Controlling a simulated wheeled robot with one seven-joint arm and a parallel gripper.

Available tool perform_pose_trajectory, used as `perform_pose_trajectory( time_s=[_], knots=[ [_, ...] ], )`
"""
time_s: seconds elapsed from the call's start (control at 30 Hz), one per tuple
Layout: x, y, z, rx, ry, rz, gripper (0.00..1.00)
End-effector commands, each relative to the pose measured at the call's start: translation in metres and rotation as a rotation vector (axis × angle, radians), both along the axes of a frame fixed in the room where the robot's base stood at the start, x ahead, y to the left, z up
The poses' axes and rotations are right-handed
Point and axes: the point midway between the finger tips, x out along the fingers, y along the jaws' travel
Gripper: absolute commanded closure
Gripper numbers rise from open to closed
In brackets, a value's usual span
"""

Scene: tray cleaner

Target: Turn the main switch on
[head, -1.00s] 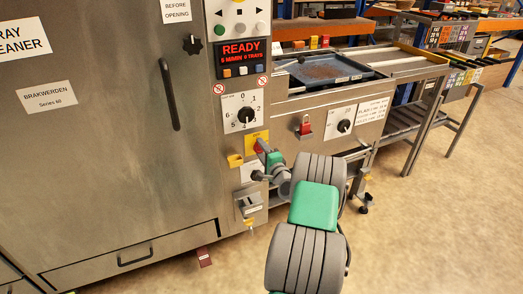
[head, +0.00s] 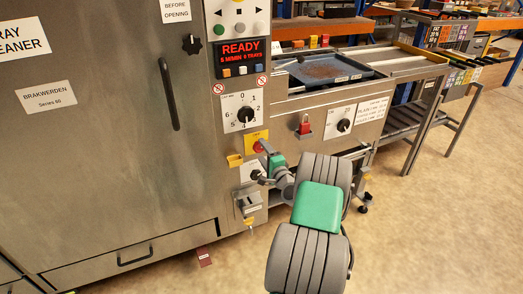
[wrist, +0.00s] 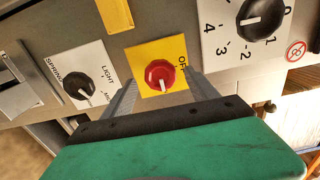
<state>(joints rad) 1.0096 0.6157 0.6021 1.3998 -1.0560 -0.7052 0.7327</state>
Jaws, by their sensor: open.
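The main switch is a red rotary knob (wrist: 160,75) on a yellow plate (wrist: 146,54), with "OFF" printed near the plate's right edge in the wrist view. In the head view the red knob (head: 258,147) sits low on the steel control column, partly covered by my gripper (head: 264,151). In the wrist view my gripper (wrist: 163,80) is open, with one grey finger on each side of the knob. I cannot tell whether the fingers touch it. A white line marks the knob's face.
A black "SPRING / LIGHT" knob (wrist: 79,87) is to the left in the wrist view. A numbered dial (wrist: 261,18) is to the upper right. The display (head: 241,53) reads "READY". A red padlock-like part (head: 304,126) is on the panel to the right. Open floor (head: 440,220) lies at right.

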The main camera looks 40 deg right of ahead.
Motion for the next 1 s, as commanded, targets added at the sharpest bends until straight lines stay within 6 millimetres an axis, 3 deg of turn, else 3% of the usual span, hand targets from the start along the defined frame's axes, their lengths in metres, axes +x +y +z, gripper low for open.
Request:
perform_pose_trajectory(
  time_s=[0.1,0.3,0.77,0.87,0.97,1.0],
  knots=[
    [-0.026,0.005,0.001,0.003,0.000,-0.005,0.32],
    [-0.052,0.014,0.000,0.001,0.001,-0.003,0.32],
    [-0.049,0.022,0.007,-0.017,0.014,0.020,0.32],
    [-0.026,0.056,0.031,-0.089,0.083,0.115,0.32],
    [0.004,0.124,0.067,-0.238,0.221,0.293,0.32],
    [0.012,0.157,0.083,-0.316,0.291,0.377,0.32]
  ],
)
